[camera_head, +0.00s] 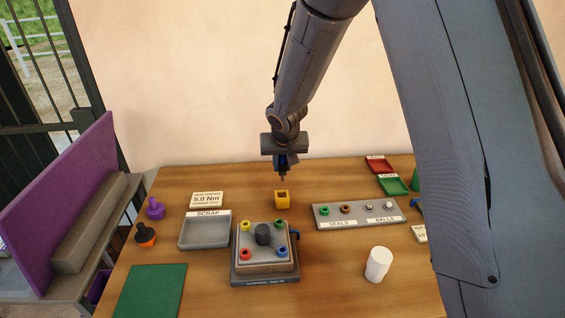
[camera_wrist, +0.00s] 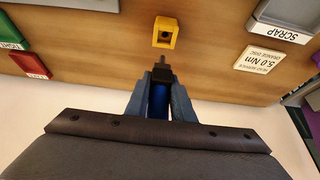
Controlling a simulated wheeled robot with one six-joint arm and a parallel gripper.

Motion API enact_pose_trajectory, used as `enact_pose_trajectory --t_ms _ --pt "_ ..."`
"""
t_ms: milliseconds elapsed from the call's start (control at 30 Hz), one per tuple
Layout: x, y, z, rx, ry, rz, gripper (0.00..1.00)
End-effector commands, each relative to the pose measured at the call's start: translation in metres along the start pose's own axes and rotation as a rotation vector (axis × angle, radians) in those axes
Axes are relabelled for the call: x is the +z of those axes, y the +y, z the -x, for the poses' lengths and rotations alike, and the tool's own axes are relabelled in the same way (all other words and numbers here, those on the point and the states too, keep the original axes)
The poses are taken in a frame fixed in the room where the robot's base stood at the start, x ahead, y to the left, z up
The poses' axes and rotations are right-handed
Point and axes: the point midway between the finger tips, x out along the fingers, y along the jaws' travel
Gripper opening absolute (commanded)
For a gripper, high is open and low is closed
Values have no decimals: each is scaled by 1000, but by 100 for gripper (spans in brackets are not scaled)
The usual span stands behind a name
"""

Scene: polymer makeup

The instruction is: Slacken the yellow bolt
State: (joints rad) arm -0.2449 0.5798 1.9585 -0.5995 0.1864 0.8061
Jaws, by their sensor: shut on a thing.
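The yellow bolt (camera_head: 246,225) sits at the far left corner of a grey block fixture (camera_head: 265,280) on the table, in the head view. Green (camera_head: 279,224), red (camera_head: 246,254) and blue (camera_head: 282,252) bolts are at the other corners, around a dark round knob (camera_head: 263,234). My gripper (camera_head: 282,161) is shut on a blue driver-like tool with a black collar and thin tip (camera_wrist: 162,63). The tool points down, its tip above and apart from a yellow holder block (camera_head: 282,200) with a hole, also in the wrist view (camera_wrist: 166,32). The fixture is outside the wrist view.
A grey SCRAP tray (camera_head: 206,245) is left of the fixture, with a 5.0 Nm card (camera_head: 207,199) behind. A seals-and-balls tray (camera_head: 360,222) and white cup (camera_head: 378,264) are to the right. A green mat (camera_head: 150,292) lies front left.

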Motion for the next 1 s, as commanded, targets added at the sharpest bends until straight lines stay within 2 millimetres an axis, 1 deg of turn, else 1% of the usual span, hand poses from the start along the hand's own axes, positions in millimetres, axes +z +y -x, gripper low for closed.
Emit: enact_pose_trajectory --t_ms 367,1000 --pt "1 0 -2 1 0 -2 0" --pt "19 2 -40 1 1 -2 0"
